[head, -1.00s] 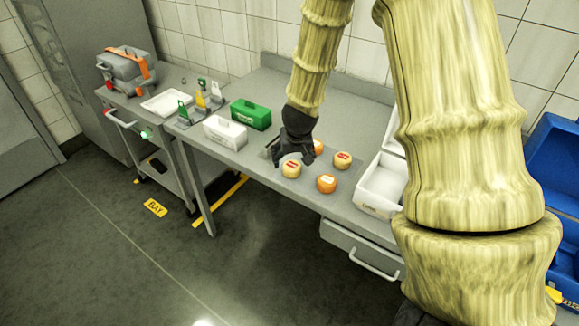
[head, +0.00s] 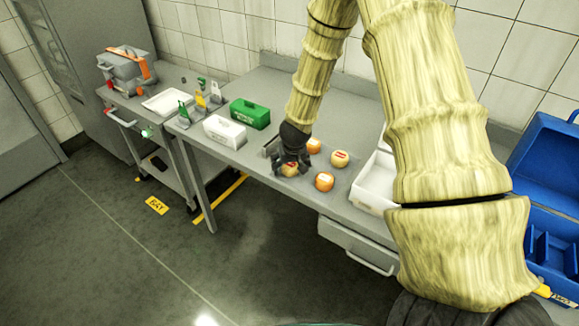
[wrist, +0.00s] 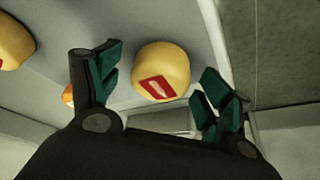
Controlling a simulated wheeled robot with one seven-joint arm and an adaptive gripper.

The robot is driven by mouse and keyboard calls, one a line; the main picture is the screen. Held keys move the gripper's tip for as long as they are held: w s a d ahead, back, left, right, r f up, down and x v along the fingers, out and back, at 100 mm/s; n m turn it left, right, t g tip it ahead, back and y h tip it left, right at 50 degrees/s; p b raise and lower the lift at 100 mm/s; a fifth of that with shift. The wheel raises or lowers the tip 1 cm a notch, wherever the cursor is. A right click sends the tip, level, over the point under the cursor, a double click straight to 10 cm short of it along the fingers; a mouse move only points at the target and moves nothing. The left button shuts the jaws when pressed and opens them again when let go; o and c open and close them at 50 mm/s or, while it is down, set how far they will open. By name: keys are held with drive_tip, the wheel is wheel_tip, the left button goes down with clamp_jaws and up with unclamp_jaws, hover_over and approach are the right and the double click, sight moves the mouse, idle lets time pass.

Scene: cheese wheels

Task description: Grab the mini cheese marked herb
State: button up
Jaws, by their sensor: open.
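Several small round cheeses sit on the grey steel table. A pale yellow cheese with a red label (head: 289,170) is at the front left. My gripper (head: 291,161) is over it and partly hides it. In the wrist view the open fingers of my gripper (wrist: 160,72) stand either side of a pale yellow cheese (wrist: 174,60), with gaps to it. Its red label has a light mark too small to read. Another pale cheese (head: 340,158) with a red label is to the right. Orange cheeses stand behind (head: 314,146) and in front (head: 324,182). I cannot read which is herb.
A white caddy (head: 225,132) and a green caddy (head: 250,114) stand left of the cheeses. A white bin (head: 372,186) is close on the right. A blue toolbox (head: 545,160) is at far right. A side table with a white tray (head: 167,103) is at left.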

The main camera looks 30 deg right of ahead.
drive_tip(key=shift+s, duration=0.15)
drive_tip(key=shift+a, duration=0.1)
drive_tip(key=shift+c, duration=0.5)
drive_tip(key=c, duration=1)
drive_tip(key=shift+c, duration=0.3)
